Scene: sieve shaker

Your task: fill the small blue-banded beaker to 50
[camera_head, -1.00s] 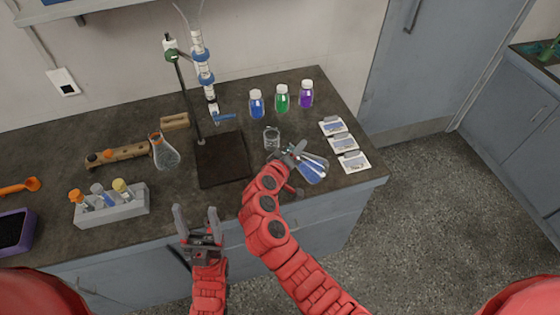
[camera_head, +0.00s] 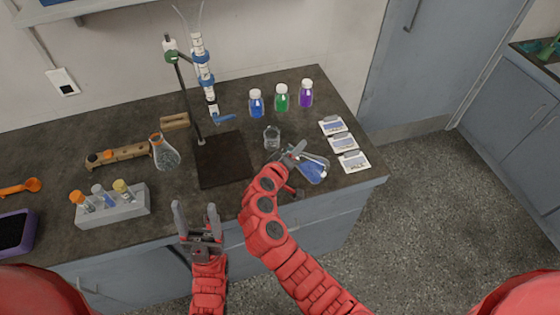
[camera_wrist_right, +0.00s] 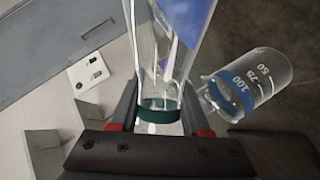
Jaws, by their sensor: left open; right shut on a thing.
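The small blue-banded beaker (camera_head: 272,138) stands on the dark bench, right of the burette stand's base. In the right wrist view the beaker (camera_wrist_right: 252,80) shows its blue band and the marks 50, 75 and 100; I see no clear liquid in it. My right gripper (camera_head: 293,152) is shut on the neck of a clear conical flask (camera_head: 313,167) with blue liquid, just right of and nearer than the beaker. The flask is tilted, and its green-banded neck (camera_wrist_right: 160,108) shows between the fingers in the wrist view. My left gripper (camera_head: 197,218) is open and empty at the bench's front edge.
The stand's dark base (camera_head: 222,160) lies left of the beaker. Blue (camera_head: 256,104), green (camera_head: 282,98) and purple (camera_head: 306,94) bottles stand behind. Labelled cards (camera_head: 343,142) lie at right. Another flask (camera_head: 164,153) and a tube rack (camera_head: 112,206) stand at left.

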